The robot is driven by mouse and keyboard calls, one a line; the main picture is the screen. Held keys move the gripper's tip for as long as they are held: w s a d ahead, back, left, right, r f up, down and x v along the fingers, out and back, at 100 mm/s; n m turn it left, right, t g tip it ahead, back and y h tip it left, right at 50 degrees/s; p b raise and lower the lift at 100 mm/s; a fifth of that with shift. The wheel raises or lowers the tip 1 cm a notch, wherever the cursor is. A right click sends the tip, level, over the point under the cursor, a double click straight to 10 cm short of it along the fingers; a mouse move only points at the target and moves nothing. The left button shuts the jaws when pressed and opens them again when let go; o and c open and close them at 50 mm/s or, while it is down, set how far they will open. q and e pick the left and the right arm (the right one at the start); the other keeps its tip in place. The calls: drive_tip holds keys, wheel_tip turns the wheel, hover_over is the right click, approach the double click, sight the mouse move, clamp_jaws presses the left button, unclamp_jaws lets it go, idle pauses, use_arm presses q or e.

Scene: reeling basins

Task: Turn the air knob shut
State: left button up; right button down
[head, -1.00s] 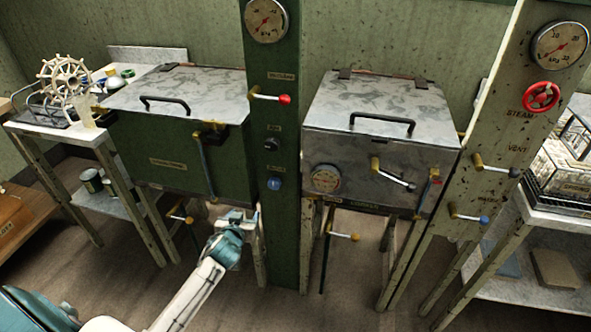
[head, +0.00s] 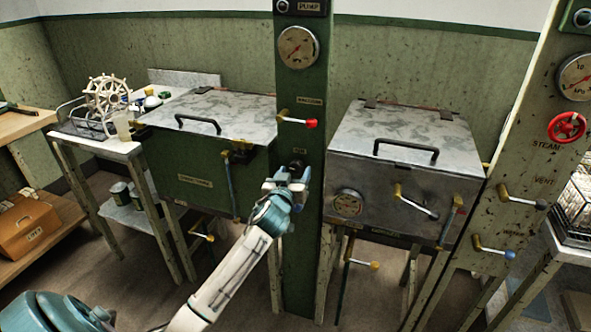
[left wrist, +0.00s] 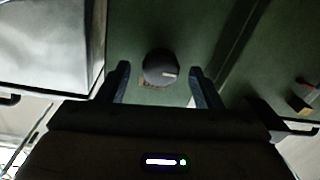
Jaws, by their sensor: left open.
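The air knob (head: 298,165) is a small black round knob on the green column, under the red-tipped vacuum lever. In the left wrist view the knob (left wrist: 158,66) shows a short pale mark on its face, with a small label partly hidden behind it. My left gripper (head: 289,180) is in front of the column at the knob. In the left wrist view the fingers of my left gripper (left wrist: 159,78) are open, one on each side of the knob, with gaps visible. The blue knob below is hidden by my gripper. My right gripper is not in view.
The vacuum lever (head: 298,120) sticks out just above the knob. A green chamber (head: 190,175) stands left of the column and a metal chamber (head: 400,180) with levers stands right. A pressure gauge (head: 298,47) is higher on the column.

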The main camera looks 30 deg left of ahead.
use_arm(q)
drive_tip(key=shift+x, duration=0.8)
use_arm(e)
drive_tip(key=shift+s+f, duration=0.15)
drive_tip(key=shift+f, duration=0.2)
use_arm(q)
drive_tip(key=c, duration=1)
